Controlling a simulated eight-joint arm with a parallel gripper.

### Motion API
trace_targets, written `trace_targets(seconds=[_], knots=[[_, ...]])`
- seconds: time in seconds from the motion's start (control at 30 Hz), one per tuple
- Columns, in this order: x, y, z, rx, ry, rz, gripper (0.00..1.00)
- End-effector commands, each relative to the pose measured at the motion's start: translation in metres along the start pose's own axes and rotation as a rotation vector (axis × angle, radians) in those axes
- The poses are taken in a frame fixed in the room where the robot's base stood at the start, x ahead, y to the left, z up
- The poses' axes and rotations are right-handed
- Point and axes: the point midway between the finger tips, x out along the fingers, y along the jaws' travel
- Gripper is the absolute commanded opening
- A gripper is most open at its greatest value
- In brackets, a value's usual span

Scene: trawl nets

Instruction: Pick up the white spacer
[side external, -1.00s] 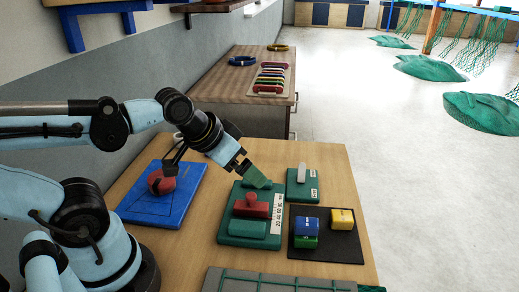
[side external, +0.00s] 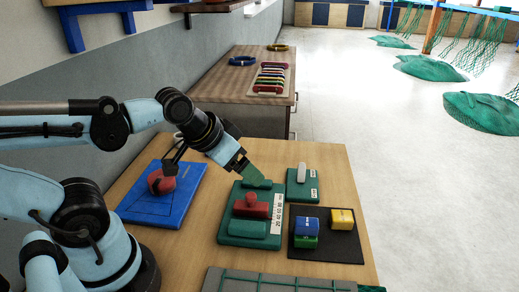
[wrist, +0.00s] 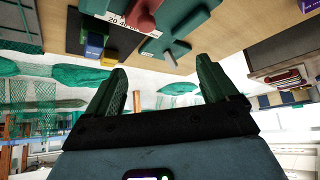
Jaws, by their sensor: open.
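The white spacer (side external: 301,172) is a small pale upright piece. It stands on a small green block with a white label (side external: 303,192) at the far right of the bench in the side view. My gripper (side external: 256,179) is to the left of it, over the back of the larger green gauge block, and apart from the spacer. In the wrist view my gripper (wrist: 160,78) has its two green fingers wide apart with nothing held between them.
A red knobbed piece (side external: 251,206) sits on the larger green block (side external: 234,227). A black mat (side external: 347,245) holds blue (side external: 307,226), green and yellow (side external: 342,218) blocks. A blue board (side external: 150,208) with a red piece lies left. A green grid tray (side external: 285,283) is in front.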

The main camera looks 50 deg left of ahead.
Motion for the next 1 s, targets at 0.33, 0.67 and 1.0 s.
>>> trace_targets(seconds=[0.33,0.67,1.0], knots=[[0.013,-0.054,-0.031,0.301,-0.149,-0.183,0.87],[0.041,-0.141,-0.059,0.684,-0.460,-0.378,0.87],[0.075,-0.231,-0.062,0.986,-0.880,-0.470,0.87]])
